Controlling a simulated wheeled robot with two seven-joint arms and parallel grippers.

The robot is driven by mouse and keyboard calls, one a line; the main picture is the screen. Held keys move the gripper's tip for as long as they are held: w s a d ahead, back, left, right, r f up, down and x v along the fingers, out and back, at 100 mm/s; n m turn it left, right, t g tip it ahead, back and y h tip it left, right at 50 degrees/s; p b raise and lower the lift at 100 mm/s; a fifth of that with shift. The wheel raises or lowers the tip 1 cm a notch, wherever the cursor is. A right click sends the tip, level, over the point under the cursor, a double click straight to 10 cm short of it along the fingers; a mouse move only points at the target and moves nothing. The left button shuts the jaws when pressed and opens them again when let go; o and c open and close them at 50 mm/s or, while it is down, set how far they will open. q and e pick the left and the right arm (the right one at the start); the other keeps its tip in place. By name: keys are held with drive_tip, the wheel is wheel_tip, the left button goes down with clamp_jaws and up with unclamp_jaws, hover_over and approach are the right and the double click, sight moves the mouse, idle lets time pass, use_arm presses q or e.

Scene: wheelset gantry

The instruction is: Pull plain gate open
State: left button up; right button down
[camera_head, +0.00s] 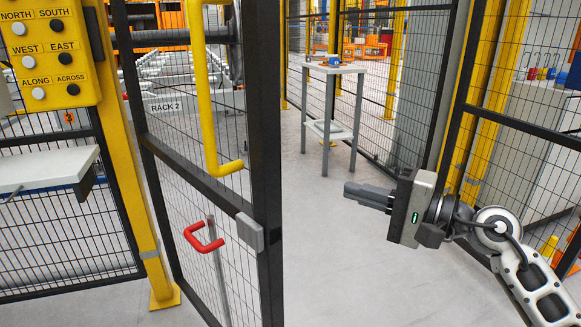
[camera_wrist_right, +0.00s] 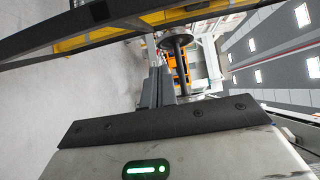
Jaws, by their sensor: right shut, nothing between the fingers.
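The gate (camera_head: 262,150) is a black-framed mesh panel left of centre in the head view. It stands at an angle, with an open gap to its right. A long yellow handle (camera_head: 204,90) runs down its upper part, and a small red handle (camera_head: 204,237) sits lower on it. My right gripper (camera_head: 350,193) is to the right of the gate, apart from it, with its fingers pointing left. Its fingers are shut and empty; they also show in the right wrist view (camera_wrist_right: 158,88). My left gripper is not in view.
A yellow control panel (camera_head: 48,50) with labelled buttons is at the upper left, above a pale shelf (camera_head: 45,168). A small grey table (camera_head: 334,70) stands beyond the gap. Mesh fencing (camera_head: 510,120) bounds the right side. The floor (camera_head: 310,260) between gate and gripper is clear.

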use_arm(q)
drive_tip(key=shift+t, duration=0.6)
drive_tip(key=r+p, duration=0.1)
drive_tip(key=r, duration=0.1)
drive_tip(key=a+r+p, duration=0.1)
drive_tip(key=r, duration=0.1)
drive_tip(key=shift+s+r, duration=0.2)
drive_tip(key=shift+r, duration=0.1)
use_arm(e)
drive_tip(key=w+a, duration=0.2)
drive_tip(key=a, duration=0.9)
drive_tip(key=shift+w, duration=0.15)
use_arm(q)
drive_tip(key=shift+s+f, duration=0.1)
use_arm(e)
drive_tip(key=shift+a+r, duration=0.1)
